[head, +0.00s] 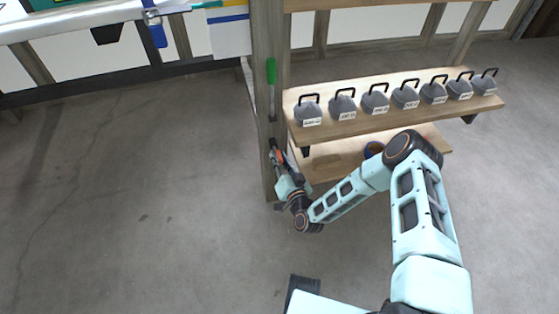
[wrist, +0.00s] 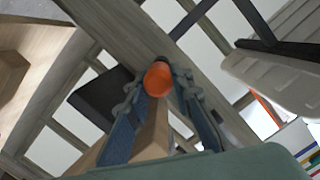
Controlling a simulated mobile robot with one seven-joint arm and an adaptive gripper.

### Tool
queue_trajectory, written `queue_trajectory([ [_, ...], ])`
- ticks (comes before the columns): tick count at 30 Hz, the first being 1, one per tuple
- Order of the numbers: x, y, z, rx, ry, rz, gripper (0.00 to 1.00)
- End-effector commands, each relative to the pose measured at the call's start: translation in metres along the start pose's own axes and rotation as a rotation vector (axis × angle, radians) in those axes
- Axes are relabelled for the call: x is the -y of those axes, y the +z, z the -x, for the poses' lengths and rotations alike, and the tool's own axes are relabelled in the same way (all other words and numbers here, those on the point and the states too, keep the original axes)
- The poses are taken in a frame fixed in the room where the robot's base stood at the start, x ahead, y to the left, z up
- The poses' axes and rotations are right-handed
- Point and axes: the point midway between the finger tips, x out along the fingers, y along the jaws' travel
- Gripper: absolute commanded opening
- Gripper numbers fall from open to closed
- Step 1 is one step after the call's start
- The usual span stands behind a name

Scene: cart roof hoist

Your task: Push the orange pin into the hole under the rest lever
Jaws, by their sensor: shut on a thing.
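The orange pin (wrist: 158,79) shows its round end between the two fingers of my gripper (wrist: 160,92) in the wrist view. My gripper is shut on it. The pin is in front of a wooden post (wrist: 125,30), with a dark part just behind it. How deep the pin sits, and the hole itself, I cannot see. In the head view my gripper (head: 276,153) is low at the post (head: 264,40), with a small bit of orange showing. The rest lever (head: 271,73), with a green handle, stands upright on the post above my gripper.
To the right of the post, a wooden shelf (head: 370,122) carries a row of several grey weights (head: 405,97) with black handles. A lower shelf (head: 325,166) is close beside my arm. A white bench (head: 60,24) stands at upper left. The floor (head: 130,170) at left is clear.

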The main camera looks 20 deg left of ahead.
Motion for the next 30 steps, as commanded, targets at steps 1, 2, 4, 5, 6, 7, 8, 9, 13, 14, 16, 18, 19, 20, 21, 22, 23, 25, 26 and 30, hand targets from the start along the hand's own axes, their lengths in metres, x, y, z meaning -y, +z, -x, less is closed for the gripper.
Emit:
queue_trajectory([
  [1,0.0,0.0,-0.002,-0.001,-0.001,0.0,0.0],
  [2,0.0,0.0,-0.002,-0.001,-0.001,0.0,0.0],
  [4,0.0,-0.001,-0.004,-0.001,-0.001,0.0,0.0],
  [5,0.0,-0.001,-0.005,-0.001,-0.001,0.0,0.0],
  [6,0.0,-0.001,-0.006,-0.001,-0.001,0.0,0.0],
  [7,0.0,-0.001,-0.007,-0.001,-0.001,0.0,0.0],
  [8,0.0,-0.001,-0.007,-0.001,-0.001,0.0,0.0],
  [9,0.0,-0.001,-0.008,0.0,-0.002,0.0,0.0],
  [13,0.001,-0.001,-0.011,0.0,-0.002,0.0,0.0],
  [14,0.001,-0.001,-0.012,0.0,-0.002,0.0,0.0],
  [16,0.001,-0.002,-0.014,0.0,-0.002,0.0,0.0],
  [18,0.001,-0.002,-0.016,-0.001,-0.002,0.0,0.0],
  [19,0.001,-0.002,-0.016,-0.001,-0.002,0.0,0.0],
  [20,0.001,-0.002,-0.017,-0.001,-0.002,0.0,0.0],
  [21,0.001,-0.003,-0.018,-0.001,-0.001,0.0,0.0],
  [22,0.001,-0.003,-0.018,-0.001,-0.001,0.0,0.24],
  [23,0.001,-0.003,-0.017,-0.001,-0.001,0.0,0.27],
  [25,0.001,-0.003,-0.017,0.0,-0.001,0.0,0.35],
  [26,0.001,-0.003,-0.017,0.0,-0.001,0.0,0.38],
  [30,0.001,-0.003,-0.017,0.0,-0.001,0.0,0.41],
])
